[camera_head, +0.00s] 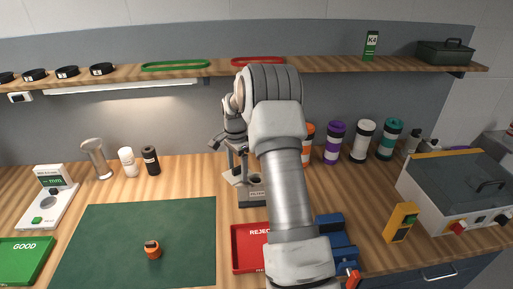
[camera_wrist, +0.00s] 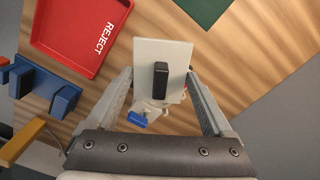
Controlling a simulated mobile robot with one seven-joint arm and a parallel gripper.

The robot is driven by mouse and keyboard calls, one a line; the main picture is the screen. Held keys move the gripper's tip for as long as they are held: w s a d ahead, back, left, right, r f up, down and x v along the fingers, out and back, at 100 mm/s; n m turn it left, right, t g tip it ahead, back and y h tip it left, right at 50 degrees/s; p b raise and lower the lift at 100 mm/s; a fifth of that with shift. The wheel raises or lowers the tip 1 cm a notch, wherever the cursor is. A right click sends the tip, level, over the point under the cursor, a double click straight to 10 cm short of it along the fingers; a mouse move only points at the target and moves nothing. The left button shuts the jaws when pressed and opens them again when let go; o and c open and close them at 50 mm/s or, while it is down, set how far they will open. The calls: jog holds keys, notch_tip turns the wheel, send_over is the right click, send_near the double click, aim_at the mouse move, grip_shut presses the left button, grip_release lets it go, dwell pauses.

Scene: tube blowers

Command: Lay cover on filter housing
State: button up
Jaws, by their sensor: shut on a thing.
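My gripper (camera_wrist: 161,78) is shut on the cover, a pale flat rectangular plate (camera_wrist: 147,54) with a black block-shaped handle (camera_wrist: 160,82), its fingers at the plate's two side edges. In the head view my gripper (camera_head: 228,143) is at the middle of the bench, partly behind my arm. The filter housing (camera_head: 252,191), a grey body with a dark labelled front, stands below it on the wood. In the wrist view a pale part with a blue piece (camera_wrist: 138,118) shows beyond the plate. I cannot tell whether the cover touches the housing.
A red REJECT tray (camera_head: 246,248) and a blue fixture (camera_head: 335,237) lie in front. A green mat (camera_head: 105,235) with an orange-and-black piece (camera_head: 152,250) is at left. Several coloured canisters (camera_head: 336,142) stand behind at right. A shelf (camera_head: 200,74) runs above.

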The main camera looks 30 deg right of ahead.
jog(key=w+d+r+m+p, duration=0.1)
jog(key=d+r+m, duration=0.1)
jog(key=d+m, duration=0.4)
jog(key=shift+w+d+r, duration=0.2)
jog(key=shift+w+d, duration=0.05)
jog(key=shift+d, duration=1)
jog(key=shift+f+b, duration=1.35)
jog(key=shift+f, duration=0.95)
jog(key=shift+f+b, duration=1.4)
jog(key=shift+f, duration=0.75)
jog(key=o, duration=1.2)
notch_tip(320, 180, up, 18)
jog(key=shift+f+b, duration=0.25)
jog(key=shift+b, duration=0.05)
